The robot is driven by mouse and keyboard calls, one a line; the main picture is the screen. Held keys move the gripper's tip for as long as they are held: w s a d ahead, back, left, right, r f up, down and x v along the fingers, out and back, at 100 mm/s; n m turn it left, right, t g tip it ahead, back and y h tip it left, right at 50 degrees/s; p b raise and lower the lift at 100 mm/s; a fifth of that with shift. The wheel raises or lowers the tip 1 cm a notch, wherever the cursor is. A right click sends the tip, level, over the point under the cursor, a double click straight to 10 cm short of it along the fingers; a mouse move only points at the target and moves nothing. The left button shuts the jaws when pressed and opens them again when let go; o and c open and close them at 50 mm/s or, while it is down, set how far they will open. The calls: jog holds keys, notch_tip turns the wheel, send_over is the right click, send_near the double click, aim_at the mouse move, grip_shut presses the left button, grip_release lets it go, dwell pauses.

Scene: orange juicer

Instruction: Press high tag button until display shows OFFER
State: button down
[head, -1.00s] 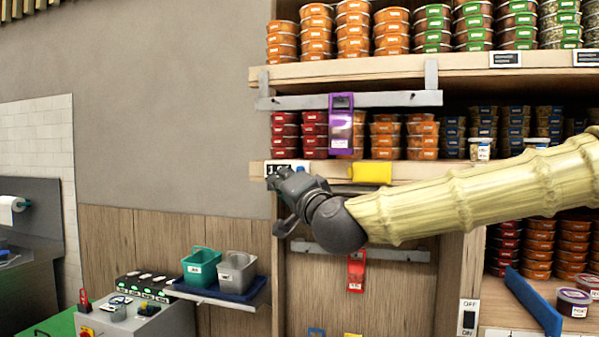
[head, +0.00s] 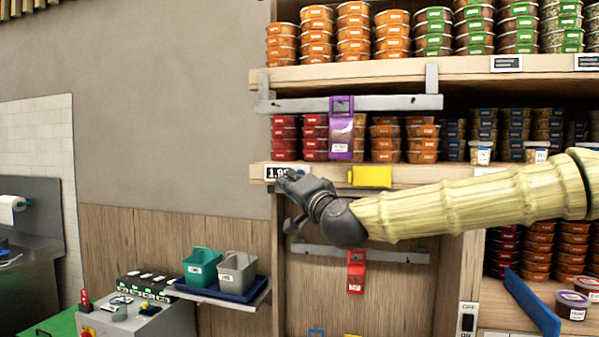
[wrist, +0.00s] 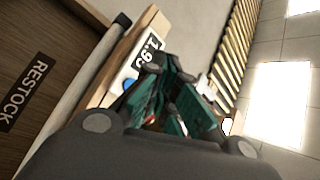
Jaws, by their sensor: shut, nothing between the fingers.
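The high tag (head: 277,172) is a small display on the front edge of the middle shelf, at its left end. It shows a price that starts 1.9; the last digit is hard to read. It also shows tilted in the wrist view (wrist: 147,50). A blue button (wrist: 129,85) sits beside the display, partly hidden by a finger in the wrist view. My gripper (head: 284,178) is shut and empty, just in front of the tag's lower right part. In the wrist view its fingertips (wrist: 158,68) are close to the display; contact cannot be told.
A yellow holder (head: 370,176) sits on the same shelf edge, right of my gripper. A purple scoop (head: 341,130) hangs above and a red one (head: 356,272) below. Stacked tubs fill the shelves. The wall to the left is clear.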

jog(key=shift+w+d+b, duration=0.15)
jog(key=shift+w+d, duration=0.1)
jog(key=shift+w, duration=0.45)
jog(key=shift+w+d+b, duration=0.15)
jog(key=shift+w+d, duration=0.05)
jog(key=shift+w, duration=0.5)
jog(key=shift+w+d+b, duration=0.25)
jog(key=shift+w+b, duration=0.15)
jog(key=shift+w, duration=0.35)
dwell(1.4)
jog(key=shift+s, duration=0.1)
jog(key=shift+s+a+b, duration=0.25)
jog(key=shift+s+b, duration=0.05)
jog(key=shift+s, duration=0.4)
dwell(0.3)
jog(key=shift+s+a+b, duration=0.2)
jog(key=shift+s+a, duration=0.05)
jog(key=shift+s, duration=0.55)
jog(key=shift+s+a+b, duration=0.25)
jog(key=shift+s+a, duration=0.05)
jog(key=shift+s, duration=0.5)
jog(key=shift+s+a+b, duration=0.2)
jog(key=shift+s+a, duration=0.05)
jog(key=shift+s, duration=0.55)
jog(key=shift+s, duration=0.1)
